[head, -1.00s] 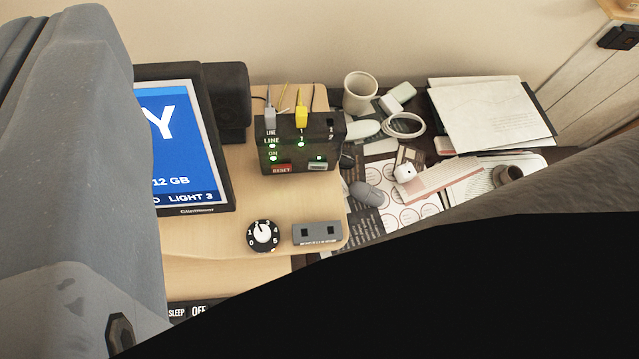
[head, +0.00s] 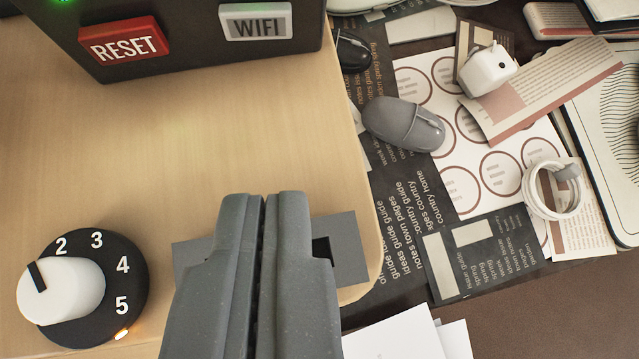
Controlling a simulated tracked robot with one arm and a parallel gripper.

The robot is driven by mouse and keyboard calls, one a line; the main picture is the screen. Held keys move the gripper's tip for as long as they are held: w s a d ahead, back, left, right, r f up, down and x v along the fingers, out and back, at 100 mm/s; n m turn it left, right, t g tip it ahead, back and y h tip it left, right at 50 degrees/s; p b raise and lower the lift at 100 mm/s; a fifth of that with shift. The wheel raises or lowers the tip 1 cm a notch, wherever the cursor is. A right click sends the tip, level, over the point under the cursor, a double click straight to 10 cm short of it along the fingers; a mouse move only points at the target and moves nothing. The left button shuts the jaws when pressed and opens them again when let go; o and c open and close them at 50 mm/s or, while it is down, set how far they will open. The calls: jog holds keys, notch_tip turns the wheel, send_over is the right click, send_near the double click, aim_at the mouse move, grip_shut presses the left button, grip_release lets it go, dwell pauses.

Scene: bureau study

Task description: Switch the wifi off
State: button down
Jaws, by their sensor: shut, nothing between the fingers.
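The black router box (head: 190,55) stands on the light wood shelf at the top left of the head view; its upper part is out of frame. On its front are a red RESET button (head: 124,46) and, to the right, a pale grey WIFI button (head: 256,22). A bit of green light (head: 64,2) shows at the top edge; whether a light above the WIFI button is lit is out of frame. My gripper (head: 264,200) is shut and empty, low in the middle, with its tips below the WIFI button in the picture and apart from the box.
A numbered dial (head: 62,290) with a white knob sits at the lower left. A grey plate (head: 345,240) lies partly behind my gripper. Right of the shelf edge are a grey mouse (head: 404,124), papers (head: 475,250), a white cable (head: 545,190) and a small white case (head: 487,70).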

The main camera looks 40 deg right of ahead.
aim_at(275, 38)
jog(key=x, duration=0.9)
jog(key=shift+w, duration=0.1)
jog(key=w, duration=0.1)
jog(key=w+d, duration=0.1)
jog(key=shift+w+d+f, duration=0.1)
jog(key=shift+w+f, duration=0.1)
jog(key=shift+w, duration=0.1)
jog(key=shift+w+d+r, duration=0.1)
jog(key=shift+w+d, duration=0.2)
jog(key=shift+w, duration=0.4)
